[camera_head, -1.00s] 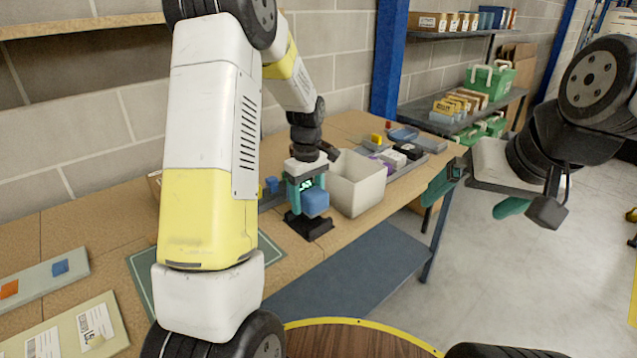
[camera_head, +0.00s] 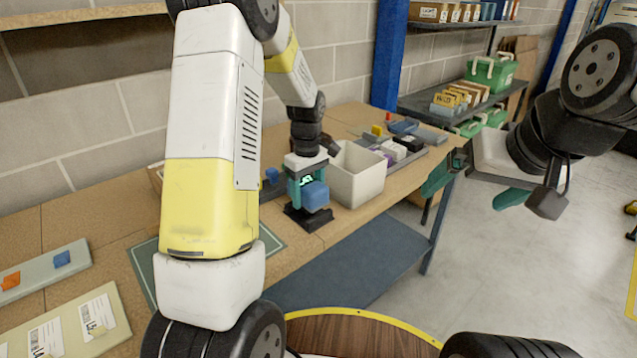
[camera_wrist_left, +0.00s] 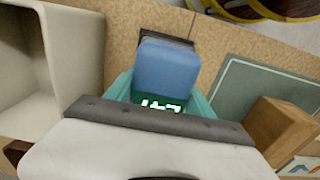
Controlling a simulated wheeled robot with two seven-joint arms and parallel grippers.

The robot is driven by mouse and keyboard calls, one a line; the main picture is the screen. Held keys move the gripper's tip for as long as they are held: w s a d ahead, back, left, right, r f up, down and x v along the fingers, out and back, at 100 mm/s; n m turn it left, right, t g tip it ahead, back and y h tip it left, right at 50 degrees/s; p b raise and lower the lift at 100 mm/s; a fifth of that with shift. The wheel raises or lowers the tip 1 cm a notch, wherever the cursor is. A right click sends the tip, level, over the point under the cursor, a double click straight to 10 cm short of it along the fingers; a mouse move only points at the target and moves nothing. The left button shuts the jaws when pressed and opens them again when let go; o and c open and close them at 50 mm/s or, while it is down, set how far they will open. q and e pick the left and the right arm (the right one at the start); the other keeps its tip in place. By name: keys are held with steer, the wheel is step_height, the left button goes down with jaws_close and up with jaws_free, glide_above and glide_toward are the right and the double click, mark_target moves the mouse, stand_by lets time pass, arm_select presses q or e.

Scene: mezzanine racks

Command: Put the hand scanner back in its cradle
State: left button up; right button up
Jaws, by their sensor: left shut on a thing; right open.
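The hand scanner (camera_head: 315,196) has a blue block-shaped head and stands upright at the black cradle (camera_head: 308,220) on the bench. My left gripper (camera_head: 306,184) reaches down from above, its teal fingers shut on the scanner. In the left wrist view the blue head of the scanner (camera_wrist_left: 166,66) sticks out past the fingers, with part of the dark cradle (camera_wrist_left: 182,41) behind it. The fingers and head hide the scanner's lower part, so I cannot tell whether it is seated. My right gripper (camera_head: 472,190) is open and empty, off the bench's right end.
A white open bin (camera_head: 356,178) stands close to the right of the cradle. Trays with small boxes (camera_head: 408,144) lie beyond it. A green-grey mat (camera_wrist_left: 245,95) and a brown wooden block (camera_wrist_left: 278,130) are near the left gripper. A shelf rack (camera_head: 455,105) stands at the back right.

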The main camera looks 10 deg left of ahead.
arm_select(q)
steer(key=shift+f, duration=0.25)
steer(key=shift+f, duration=0.85)
steer(key=o, duration=1.8)
steer(key=shift+c, duration=0.2)
